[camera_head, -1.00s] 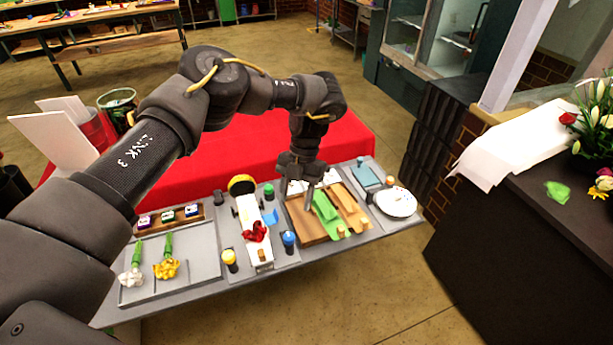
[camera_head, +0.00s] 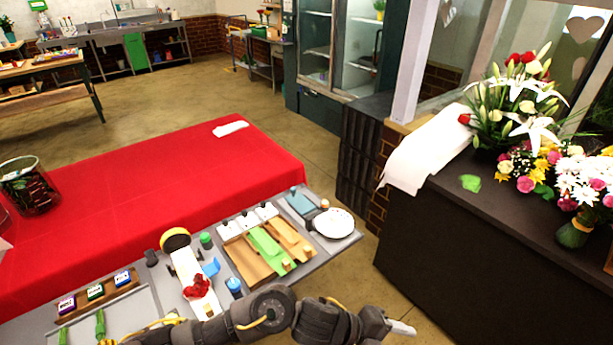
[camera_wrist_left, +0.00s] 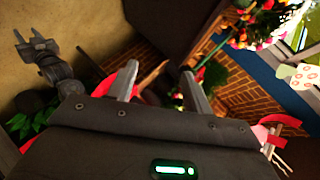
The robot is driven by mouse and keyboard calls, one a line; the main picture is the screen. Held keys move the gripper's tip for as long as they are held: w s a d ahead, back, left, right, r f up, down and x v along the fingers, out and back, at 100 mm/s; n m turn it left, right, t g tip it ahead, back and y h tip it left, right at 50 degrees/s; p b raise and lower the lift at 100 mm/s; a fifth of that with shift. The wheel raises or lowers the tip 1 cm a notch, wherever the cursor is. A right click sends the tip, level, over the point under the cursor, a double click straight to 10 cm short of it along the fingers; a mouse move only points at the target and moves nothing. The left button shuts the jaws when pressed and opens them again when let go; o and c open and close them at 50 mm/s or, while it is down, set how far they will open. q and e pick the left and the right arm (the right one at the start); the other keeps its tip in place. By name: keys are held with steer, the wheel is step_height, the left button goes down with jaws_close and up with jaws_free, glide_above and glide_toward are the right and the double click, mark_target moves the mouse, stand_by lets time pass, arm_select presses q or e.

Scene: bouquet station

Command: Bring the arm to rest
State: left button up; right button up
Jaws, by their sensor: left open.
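My left arm lies low across the bottom of the head view, in front of the grey work table (camera_head: 150,300). Its left gripper (camera_head: 402,328) points right, past the table's right end, over the floor beside the dark counter. In the left wrist view the two fingers of the left gripper (camera_wrist_left: 160,82) stand apart with nothing between them.
The table holds a wooden rack with green strips (camera_head: 268,250), a white plate (camera_head: 334,223), a red bow (camera_head: 197,287) and ink pads (camera_head: 95,291). A red-covered table (camera_head: 130,190) stands behind. The dark counter (camera_head: 470,250) at right bears bouquets (camera_head: 520,110).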

arm_select(q)
steer(key=w+a+n+t+y, duration=0.2)
steer(key=w+a+n+t, duration=0.15)
steer(key=a+n, duration=0.5)
steer(key=w+a+n+t+y, duration=0.25)
steer(key=a+n+t, duration=0.25)
steer(key=a+n, duration=0.35)
steer(key=s+a+f+n+g+y, duration=0.2)
steer(key=s+a+f+n+y, duration=0.35)
steer(key=a, duration=0.75)
steer(key=s+a+f+n+g+y, duration=0.25)
steer(key=s+a+n, duration=0.45)
steer(key=s+a, duration=0.4)
step_height(320, 180, down, 28)
steer(key=s+a+g+b, duration=0.1)
steer(key=a+g+b, duration=0.1)
steer(key=b, duration=0.1)
steer(key=s+a+f+b, duration=0.1)
steer(key=s+a+f, duration=0.1)
steer(key=s+f, duration=1.4)
steer(key=shift+s+a+f+g+b, duration=0.3)
steer(key=shift+a+f+g+b, duration=0.1)
steer(key=shift+f, duration=0.5)
